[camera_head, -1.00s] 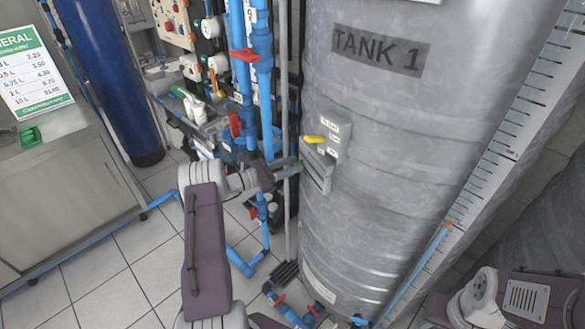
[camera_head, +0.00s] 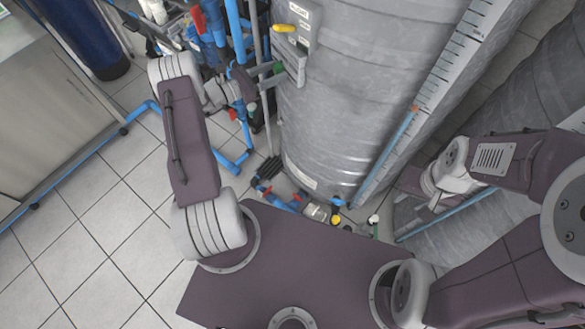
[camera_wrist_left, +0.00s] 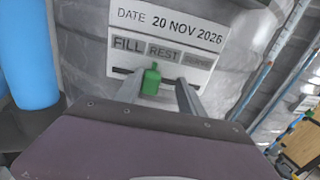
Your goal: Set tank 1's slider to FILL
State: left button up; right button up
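The green slider (camera_wrist_left: 151,80) of the panel (camera_wrist_left: 168,25) stands below the words FILL, REST and SERVE in the left wrist view. It sits about below the gap between FILL and REST; the exact setting is hard to tell at this angle. My left gripper (camera_wrist_left: 160,88) is open, its two fingers on either side of the slider, which is nearer the left finger. In the head view my left gripper (camera_head: 272,76) reaches the side of the grey tank (camera_head: 350,100), below a yellow handle (camera_head: 284,28).
Blue pipes (camera_head: 240,60) and a grey upright pipe stand close beside my left gripper. A ruled level strip (camera_head: 440,85) runs along the tank. Valves and hoses lie at the tank's foot. The tiled floor (camera_head: 90,230) at the left is clear.

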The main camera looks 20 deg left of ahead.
pick_arm(q)
jog(key=b+v, duration=0.1)
jog(key=v, duration=0.8)
jog(key=s+d+f+m+g+h+b, duration=0.1)
jog(key=s+d+f+m+g+h, duration=0.15)
jog(key=s+d+g, duration=0.4)
jog(key=s+d+f+m+g+h+b, duration=0.15)
jog(key=d+m+g, duration=0.25)
jog(key=d, duration=0.5)
jog(key=s+d+f+m+g+y+b, duration=0.1)
jog(key=s+d+f+m+g, duration=0.1)
jog(key=s+g, duration=0.3)
jog(key=s+d+f+m+g+y, duration=0.2)
jog(key=s+d+m+g, duration=0.1)
jog(key=s+m+g, duration=0.2)
jog(key=s+g, duration=0.1)
jog(key=s, duration=0.1)
jog(key=shift+s+y+b, duration=0.3)
jog(key=shift+b, duration=0.1)
pick_arm(e)
jog(key=f, duration=0.1)
jog(key=s+f, duration=0.1)
jog(key=f, duration=0.3)
jog(key=shift+s+a, duration=0.1)
jog(key=shift+s, duration=0.2)
